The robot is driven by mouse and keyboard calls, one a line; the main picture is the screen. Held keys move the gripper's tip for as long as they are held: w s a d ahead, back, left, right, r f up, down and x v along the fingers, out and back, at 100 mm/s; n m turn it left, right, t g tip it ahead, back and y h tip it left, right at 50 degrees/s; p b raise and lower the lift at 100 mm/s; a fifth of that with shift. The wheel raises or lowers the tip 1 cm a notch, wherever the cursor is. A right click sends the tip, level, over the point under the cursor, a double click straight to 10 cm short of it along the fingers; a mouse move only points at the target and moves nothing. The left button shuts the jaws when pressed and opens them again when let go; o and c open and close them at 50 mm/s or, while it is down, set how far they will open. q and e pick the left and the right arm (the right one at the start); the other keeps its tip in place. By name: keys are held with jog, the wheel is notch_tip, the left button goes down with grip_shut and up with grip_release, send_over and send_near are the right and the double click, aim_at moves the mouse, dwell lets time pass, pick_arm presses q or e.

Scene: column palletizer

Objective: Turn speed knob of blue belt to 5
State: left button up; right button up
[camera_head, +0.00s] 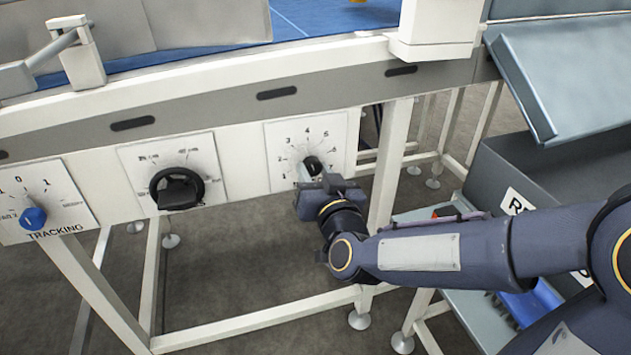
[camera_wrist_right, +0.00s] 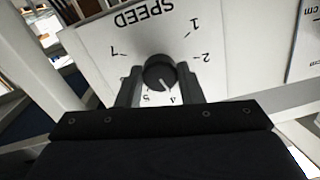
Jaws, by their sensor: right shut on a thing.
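The speed dial's plate (camera_head: 283,140) is on the white frame below the blue belt (camera_head: 300,17) in the head view. Its small black knob (camera_head: 312,163) has numbers around it. In the right wrist view the knob (camera_wrist_right: 158,68) sits between the two fingers of my right gripper (camera_wrist_right: 158,84), which is shut on it. The knob's white pointer line points at or close to 4; the 5 is beside it. The word SPEED on the plate (camera_wrist_right: 98,50) reads upside down there. My right gripper (camera_head: 318,182) reaches the dial from below right. My left gripper is not in view.
A larger black rotary switch (camera_head: 177,187) and a blue tracking knob (camera_head: 34,218) are on plates to the left. Frame legs (camera_head: 390,170) stand below the dial. A grey bin (camera_head: 505,165) is at the right, under my arm. Open floor lies beneath the belt.

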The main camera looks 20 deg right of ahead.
jog(key=m+b, duration=0.2)
jog(key=m, duration=0.2)
jog(key=shift+f+b, duration=0.15)
jog(key=shift+b, duration=0.25)
jog(key=shift+m+b, duration=0.55)
jog(key=shift+m, duration=0.55)
jog(key=o, duration=1)
jog(key=shift+c, duration=0.2)
jog(key=shift+s+r, duration=0.1)
jog(key=shift+r, duration=0.1)
jog(key=s+p, duration=0.2)
jog(key=s, duration=0.5)
jog(key=shift+s, duration=0.35)
jog(key=shift+d, duration=0.1)
